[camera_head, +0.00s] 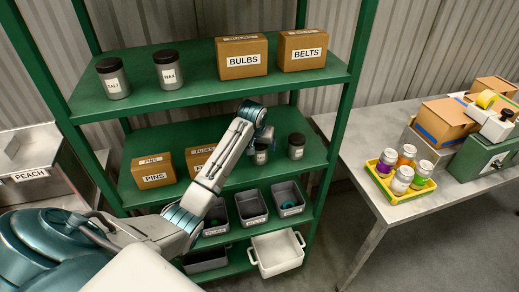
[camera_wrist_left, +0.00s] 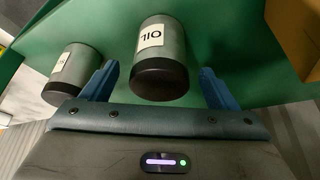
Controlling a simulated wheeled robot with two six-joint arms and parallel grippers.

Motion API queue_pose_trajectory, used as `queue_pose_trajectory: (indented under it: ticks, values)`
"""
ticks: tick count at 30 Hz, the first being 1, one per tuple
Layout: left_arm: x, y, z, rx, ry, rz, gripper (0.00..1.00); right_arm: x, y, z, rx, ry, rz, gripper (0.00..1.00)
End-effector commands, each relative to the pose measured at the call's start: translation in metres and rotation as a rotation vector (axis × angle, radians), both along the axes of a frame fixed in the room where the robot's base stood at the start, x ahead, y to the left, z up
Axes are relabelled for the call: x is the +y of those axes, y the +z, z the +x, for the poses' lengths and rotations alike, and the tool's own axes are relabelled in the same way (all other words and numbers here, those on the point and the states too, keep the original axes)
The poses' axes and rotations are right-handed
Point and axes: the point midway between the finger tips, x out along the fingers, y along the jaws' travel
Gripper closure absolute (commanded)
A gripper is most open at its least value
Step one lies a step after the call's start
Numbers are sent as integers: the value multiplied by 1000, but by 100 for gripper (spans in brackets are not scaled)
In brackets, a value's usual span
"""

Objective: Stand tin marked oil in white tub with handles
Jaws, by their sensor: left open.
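The tin marked OIL (camera_wrist_left: 158,60) is grey with a dark lid. In the wrist view it lies between the two spread blue fingers of my left gripper (camera_wrist_left: 160,88), with a gap on each side. In the head view a tin (camera_head: 261,156) on the middle shelf, partly behind my left gripper (camera_head: 264,136), appears to be this one. My left gripper is open and holds nothing; its fingertips are hard to make out in the head view. The white tub with handles (camera_head: 281,267) sits low on the bottom shelf, open and apparently empty. My right gripper is not in view.
Another tin (camera_head: 296,146) stands right of the OIL tin; it also shows in the wrist view (camera_wrist_left: 74,70). Cardboard boxes (camera_head: 152,171) stand left on that shelf. Grey bins (camera_head: 250,208) fill the shelf below. A green upright (camera_head: 335,150) bounds the right side.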

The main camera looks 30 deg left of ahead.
Motion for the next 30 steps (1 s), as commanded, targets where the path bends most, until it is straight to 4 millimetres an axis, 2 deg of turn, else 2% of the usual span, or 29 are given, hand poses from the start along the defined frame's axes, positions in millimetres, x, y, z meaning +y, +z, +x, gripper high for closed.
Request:
queue_pose_trajectory:
  ticks: [2, 8, 16, 24, 26, 30]
  values:
    - [1, -11, 3, 7, 0, -2, 19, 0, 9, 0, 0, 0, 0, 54]
    - [4, -31, 12, 3, 1, 0, 19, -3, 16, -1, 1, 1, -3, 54]
    - [5, -35, 13, 0, 0, 1, 19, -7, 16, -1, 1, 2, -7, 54]
    - [5, -35, 13, 1, 0, 1, 70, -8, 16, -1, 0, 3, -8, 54]
    - [5, -34, 13, 0, 0, 1, 74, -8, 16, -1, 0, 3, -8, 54]
    - [5, -34, 13, 0, 0, 1, 74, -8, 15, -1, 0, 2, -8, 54]
